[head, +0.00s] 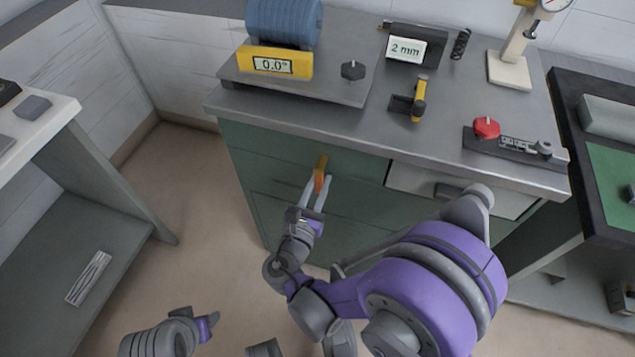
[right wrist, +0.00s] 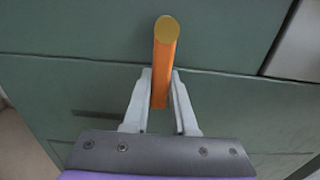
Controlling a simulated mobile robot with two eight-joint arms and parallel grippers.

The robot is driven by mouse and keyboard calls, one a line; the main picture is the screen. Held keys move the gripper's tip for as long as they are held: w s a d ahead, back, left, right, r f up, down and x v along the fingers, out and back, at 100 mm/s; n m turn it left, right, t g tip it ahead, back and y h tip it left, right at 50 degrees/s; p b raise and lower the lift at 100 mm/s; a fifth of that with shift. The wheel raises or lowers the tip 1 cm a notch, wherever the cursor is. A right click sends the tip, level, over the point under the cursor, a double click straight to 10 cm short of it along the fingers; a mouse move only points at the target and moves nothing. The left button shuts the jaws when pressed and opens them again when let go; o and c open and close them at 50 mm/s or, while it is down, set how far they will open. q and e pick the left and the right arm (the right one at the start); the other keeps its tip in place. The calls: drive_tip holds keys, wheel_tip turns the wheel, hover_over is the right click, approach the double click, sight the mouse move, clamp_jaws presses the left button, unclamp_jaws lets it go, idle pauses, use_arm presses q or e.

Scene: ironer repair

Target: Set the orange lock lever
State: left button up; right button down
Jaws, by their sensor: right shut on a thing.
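The orange lock lever (head: 321,165) is a short bar on the green front of the workbench cabinet, with a yellow end. In the right wrist view the lever (right wrist: 165,58) stands upright in the picture, its yellow round end at the top. My right gripper (head: 317,184) is at the lever, its two pale fingers on either side of it, shut on it.
On the grey worktop (head: 330,118) stand a blue roller (head: 284,20) with a yellow 0.0° display (head: 275,63), a 2 mm display (head: 405,49) and a red knob (head: 486,127). A white drawer (head: 410,179) lies right of the lever. A side shelf (head: 60,220) stands at left; floor between is clear.

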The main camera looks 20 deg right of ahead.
drive_tip(key=shift+r, duration=0.1)
drive_tip(key=c, duration=0.7)
unclamp_jaws()
drive_tip(key=shift+s, duration=0.1)
drive_tip(key=p+v, duration=0.1)
drive_tip(key=v, duration=0.9)
drive_tip(key=shift+s+a, duration=0.25)
drive_tip(key=shift+d, duration=0.1)
